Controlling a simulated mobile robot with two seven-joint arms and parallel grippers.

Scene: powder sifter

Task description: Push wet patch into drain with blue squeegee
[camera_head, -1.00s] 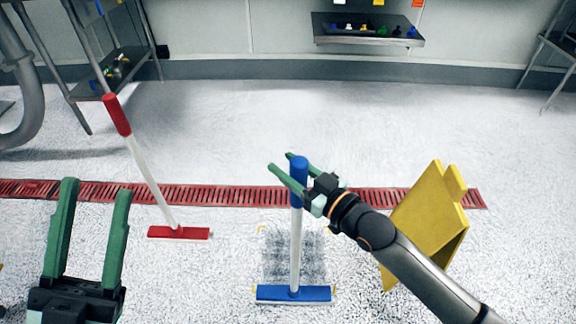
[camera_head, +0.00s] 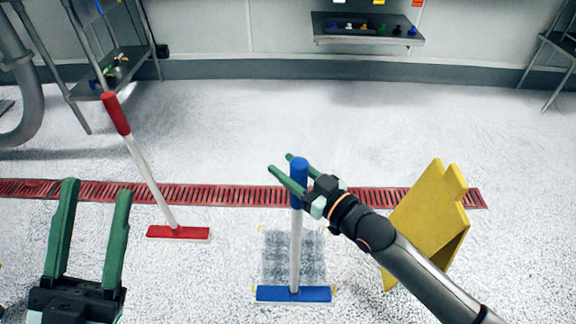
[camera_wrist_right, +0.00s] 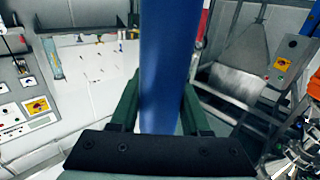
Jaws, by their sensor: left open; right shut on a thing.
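The blue squeegee (camera_head: 294,292) stands upright, its blue head on the floor along the near edge of the wet patch (camera_head: 305,258). The wet patch is a grey, speckled rectangle just in front of the red drain (camera_head: 230,196), with small yellow corner marks around it. My right gripper (camera_head: 288,174) is shut on the squeegee's blue handle top; the blue handle (camera_wrist_right: 168,65) fills the middle of the right wrist view between the green fingers. My left gripper (camera_head: 97,200) is open and empty at the lower left, its fingers pointing up.
A red squeegee (camera_head: 178,232) leans with its head on the floor left of the patch. A yellow folding sign (camera_head: 428,218) stands to the right, near my right arm. A wall shelf (camera_head: 368,30) and metal racks are at the back. The floor beyond the drain is clear.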

